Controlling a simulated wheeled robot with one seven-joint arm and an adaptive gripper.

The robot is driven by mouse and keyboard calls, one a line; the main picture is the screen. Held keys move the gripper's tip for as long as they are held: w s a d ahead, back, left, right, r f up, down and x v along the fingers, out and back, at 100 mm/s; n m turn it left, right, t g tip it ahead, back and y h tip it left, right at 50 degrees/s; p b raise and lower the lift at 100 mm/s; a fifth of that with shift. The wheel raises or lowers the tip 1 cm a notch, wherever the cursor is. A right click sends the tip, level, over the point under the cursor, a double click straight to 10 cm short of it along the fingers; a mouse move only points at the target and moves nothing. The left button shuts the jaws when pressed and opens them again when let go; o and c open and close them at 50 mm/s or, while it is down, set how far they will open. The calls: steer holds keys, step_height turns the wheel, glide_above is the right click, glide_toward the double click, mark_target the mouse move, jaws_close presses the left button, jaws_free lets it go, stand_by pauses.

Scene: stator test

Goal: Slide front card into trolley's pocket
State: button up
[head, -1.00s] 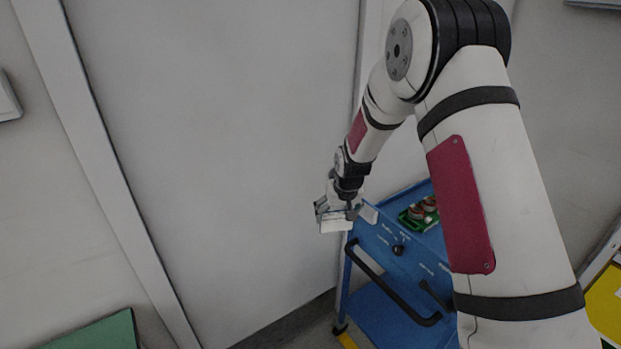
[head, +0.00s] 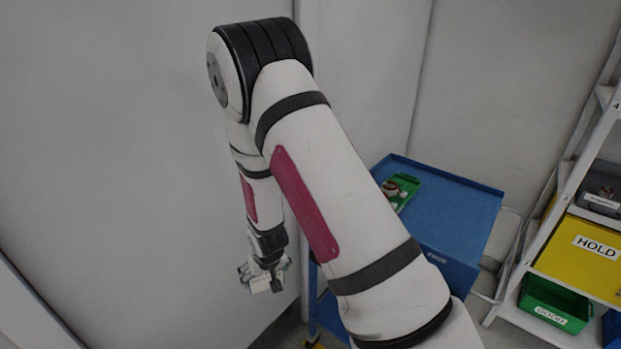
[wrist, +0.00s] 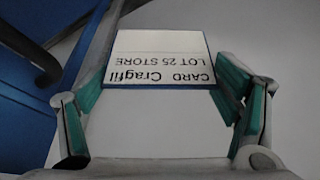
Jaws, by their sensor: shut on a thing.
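A white card (wrist: 160,60) with upside-down print, "CARD Cragfil LOT 25 STORE", shows in the wrist view. A plain white face lies below its blue lower edge; I cannot tell whether it is one piece with the card. My gripper (wrist: 165,103) has its green-padded fingers wide apart, shut on the card at its two sides. In the head view my gripper (head: 265,277) is small, left of the trolley, and the card is hardly visible there. The blue trolley (head: 450,205) stands right of it, partly hidden by my arm. The pocket cannot be made out.
A green tray (head: 403,190) with parts lies on the trolley top. A black bar (wrist: 30,42) and blue trolley panel show at the wrist view's left. A shelf with a yellow HOLD bin (head: 580,258) and a green bin (head: 552,305) stands right. A pale wall is at left.

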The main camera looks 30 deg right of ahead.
steer(key=w+d+r+m+g+h+p, duration=0.1)
steer(key=w+d+r+m+h+p, duration=0.1)
steer(key=d+r+m, duration=0.6)
steer(key=w+d+r+m+g+h+p, duration=0.2)
steer(key=d+r+m, duration=0.3)
steer(key=d+r, duration=0.65)
steer(key=shift+w+d+r+b, duration=0.3)
steer(key=shift+d+r+b, duration=0.1)
steer(key=shift+d, duration=0.25)
steer(key=shift+w+d+r+b, duration=0.3)
steer(key=shift+d+b, duration=0.05)
steer(key=shift+d, duration=0.25)
steer(key=shift+f+b, duration=0.45)
steer(key=shift+f, duration=0.3)
steer(key=shift+f, duration=0.35)
steer(key=shift+f+b, duration=0.45)
steer(key=shift+f, duration=0.35)
steer(key=shift+f, duration=0.35)
